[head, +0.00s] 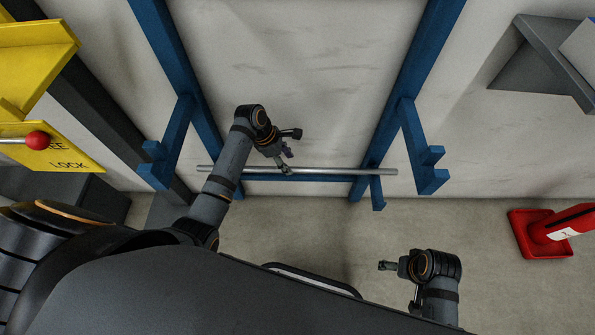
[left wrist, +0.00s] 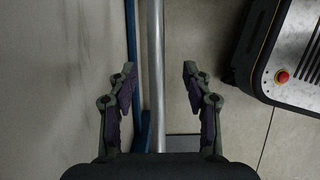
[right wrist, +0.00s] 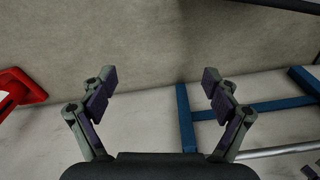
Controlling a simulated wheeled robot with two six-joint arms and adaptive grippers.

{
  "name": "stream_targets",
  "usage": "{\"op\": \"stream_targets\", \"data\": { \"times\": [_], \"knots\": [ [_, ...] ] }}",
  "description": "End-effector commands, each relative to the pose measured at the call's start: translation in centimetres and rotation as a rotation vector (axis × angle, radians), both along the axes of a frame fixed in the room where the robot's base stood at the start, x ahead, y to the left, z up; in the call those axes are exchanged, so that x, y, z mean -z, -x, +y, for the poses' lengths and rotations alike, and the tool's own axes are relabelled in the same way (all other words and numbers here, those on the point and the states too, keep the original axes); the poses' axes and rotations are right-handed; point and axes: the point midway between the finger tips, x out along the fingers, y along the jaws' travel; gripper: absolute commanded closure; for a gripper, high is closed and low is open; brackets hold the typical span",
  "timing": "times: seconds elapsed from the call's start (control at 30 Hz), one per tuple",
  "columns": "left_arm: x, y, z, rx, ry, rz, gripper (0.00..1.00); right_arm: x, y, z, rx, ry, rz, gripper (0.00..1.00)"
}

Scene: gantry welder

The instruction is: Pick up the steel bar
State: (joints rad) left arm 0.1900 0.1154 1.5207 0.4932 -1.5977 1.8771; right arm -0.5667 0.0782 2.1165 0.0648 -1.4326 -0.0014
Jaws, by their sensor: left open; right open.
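The steel bar (head: 335,171) is a long, thin, silvery rod lying level across the lower part of a blue rack (head: 380,150) in the head view. My left gripper (head: 287,162) is at the bar, a little left of its middle. In the left wrist view the bar (left wrist: 156,60) runs between the two open fingers of the left gripper (left wrist: 158,85), with gaps on both sides. My right gripper (head: 384,266) is open and empty, well in front of the rack. In the right wrist view the bar (right wrist: 275,151) shows at the right edge, outside the right gripper's fingers (right wrist: 158,82).
The blue rack has stepped side brackets (head: 425,165) near both bar ends. A yellow lockout panel (head: 50,148) with a red knob (head: 37,140) stands at left. A red base (head: 540,235) is on the floor at right. The floor in front of the rack is mostly clear.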

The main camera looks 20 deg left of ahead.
Motion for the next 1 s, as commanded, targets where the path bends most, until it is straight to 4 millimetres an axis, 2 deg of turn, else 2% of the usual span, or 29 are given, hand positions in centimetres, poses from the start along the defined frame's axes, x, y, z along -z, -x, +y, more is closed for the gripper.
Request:
{"op": "stream_targets", "data": {
  "times": [0.17,0.3,0.33,0.4,0.5,0.77,0.87,1.0],
  "knots": [
    [0.3,-0.1,-0.1,0.0,0.0,-0.001,0.5,-0.4,0.1,0.1,-0.001,-0.003,0.001,0.12],
    [1.7,-0.5,-0.7,0.0,0.0,-0.001,0.5,-2.3,0.4,0.6,-0.01,-0.013,-0.006,0.12],
    [2.3,-0.6,-0.9,-0.001,0.0,0.0,0.5,-2.2,0.6,0.8,-0.011,-0.018,-0.011,0.12],
    [3.7,-1.1,-1.6,0.0,0.001,0.001,0.5,-0.4,0.3,1.2,-0.013,-0.036,-0.056,0.12],
    [4.6,-1.1,-2.0,0.0,0.0,-0.001,0.5,0.0,0.0,1.5,-0.014,-0.05,-0.094,0.12],
    [4.8,-1.2,-2.2,0.001,-0.002,-0.001,0.5,0.0,-0.2,1.7,-0.014,-0.057,-0.113,0.12],
    [4.8,-1.2,-2.2,0.0,-0.002,0.0,0.59,0.0,-0.2,1.6,-0.014,-0.057,-0.113,0.12],
    [4.8,-1.2,-2.1,0.0,-0.002,0.0,0.79,0.0,-0.2,1.6,-0.014,-0.057,-0.113,0.12]
  ]
}}
